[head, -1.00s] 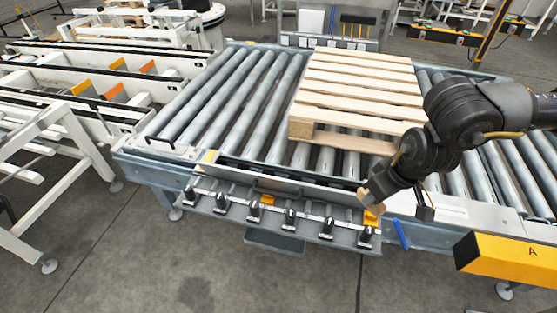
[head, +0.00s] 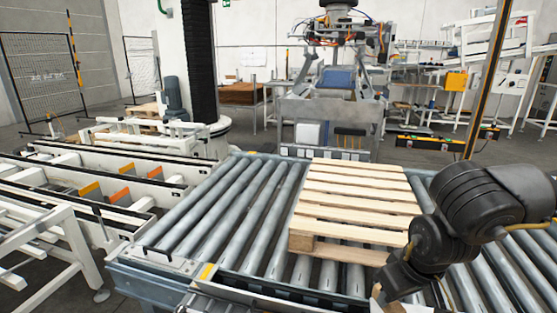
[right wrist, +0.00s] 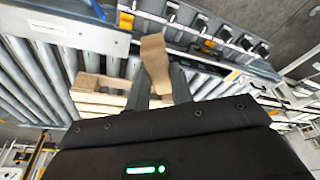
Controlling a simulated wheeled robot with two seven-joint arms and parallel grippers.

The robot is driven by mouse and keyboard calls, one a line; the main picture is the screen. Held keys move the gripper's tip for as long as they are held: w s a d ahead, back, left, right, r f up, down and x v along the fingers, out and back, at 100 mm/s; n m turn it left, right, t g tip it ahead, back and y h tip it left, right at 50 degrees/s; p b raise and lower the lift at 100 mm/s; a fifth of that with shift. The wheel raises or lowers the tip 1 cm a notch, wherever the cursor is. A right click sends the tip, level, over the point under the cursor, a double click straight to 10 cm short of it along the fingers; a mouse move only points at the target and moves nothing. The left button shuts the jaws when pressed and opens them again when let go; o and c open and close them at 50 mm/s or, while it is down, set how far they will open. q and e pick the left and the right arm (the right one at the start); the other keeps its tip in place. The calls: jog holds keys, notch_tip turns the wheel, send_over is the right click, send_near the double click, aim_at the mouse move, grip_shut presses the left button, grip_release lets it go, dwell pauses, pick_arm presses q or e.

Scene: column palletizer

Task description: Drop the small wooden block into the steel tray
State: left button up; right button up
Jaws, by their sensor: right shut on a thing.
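The small wooden block (right wrist: 155,58) is a pale tan piece in the right wrist view. My right gripper (right wrist: 158,78) is shut on it, with a dark finger on each side and the block sticking out past them. In the head view my right gripper (head: 385,293) is at the bottom edge, near the front of the roller conveyor, and only a sliver of the block shows. I cannot make out a steel tray for certain in either current view. My left gripper is not in view.
A wooden pallet (head: 355,205) lies on the roller conveyor (head: 215,220). A rail with several black clamps (right wrist: 225,33) runs beyond the block in the right wrist view. White conveyor frames (head: 70,240) stand at left. A machine (head: 335,100) stands behind the pallet.

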jog(key=r, duration=0.1)
jog(key=w+r, duration=0.1)
jog(key=r, duration=0.1)
jog(key=w+r, duration=0.1)
jog(key=shift+r, duration=0.3)
jog(key=s+f+n, duration=0.1)
jog(key=s+f, duration=0.2)
jog(key=f, duration=0.9)
jog(key=s+f+n, duration=0.1)
jog(key=s+f, duration=0.2)
jog(key=f, duration=1)
jog(key=shift+f+y, duration=0.2)
jog(key=shift+y, duration=0.1)
